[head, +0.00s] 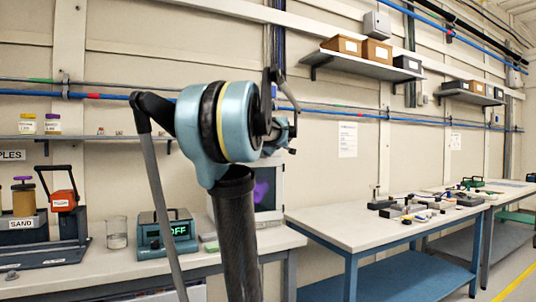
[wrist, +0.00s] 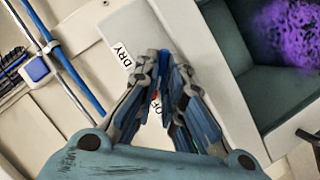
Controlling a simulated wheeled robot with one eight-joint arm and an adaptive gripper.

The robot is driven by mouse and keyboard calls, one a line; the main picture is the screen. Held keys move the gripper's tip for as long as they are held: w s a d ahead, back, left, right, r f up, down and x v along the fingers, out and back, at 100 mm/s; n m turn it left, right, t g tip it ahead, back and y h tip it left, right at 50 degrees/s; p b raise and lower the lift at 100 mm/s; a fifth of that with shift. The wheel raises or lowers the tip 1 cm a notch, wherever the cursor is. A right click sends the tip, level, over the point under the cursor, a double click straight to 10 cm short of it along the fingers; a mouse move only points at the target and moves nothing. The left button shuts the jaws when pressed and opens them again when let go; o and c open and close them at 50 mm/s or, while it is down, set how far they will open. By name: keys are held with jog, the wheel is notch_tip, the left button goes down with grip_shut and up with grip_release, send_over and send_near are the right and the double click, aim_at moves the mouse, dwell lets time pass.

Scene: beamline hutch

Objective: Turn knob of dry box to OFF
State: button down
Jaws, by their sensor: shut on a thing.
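The dry box (head: 273,212) stands on the left bench behind my arm, with something purple inside its window. In the wrist view its pale frame (wrist: 205,70) and dark interior run down the right side. A white label plate (wrist: 124,30) reads DRY, with a partly covered OF and a red mark lower down. My gripper (wrist: 162,68) is over this plate, its blue-padded fingers close together on the knob. The fingers hide the knob, so its pointing direction cannot be told. In the head view my gripper (head: 283,128) is partly behind my own arm.
A green device (head: 165,236) showing OFF and a glass beaker (head: 117,232) stand left of the dry box. A sand rack (head: 28,224) is farther left. A right-hand table (head: 340,222) holds several tools. A shelf with boxes (head: 365,64) is above.

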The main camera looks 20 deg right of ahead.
jog(key=shift+a+f, duration=0.1)
jog(key=shift+a, duration=0.05)
jog(key=c, duration=1.7)
grip_release()
jog(key=v, duration=1.1)
jog(key=shift+s+a, duration=0.15)
jog(key=shift+s, duration=0.25)
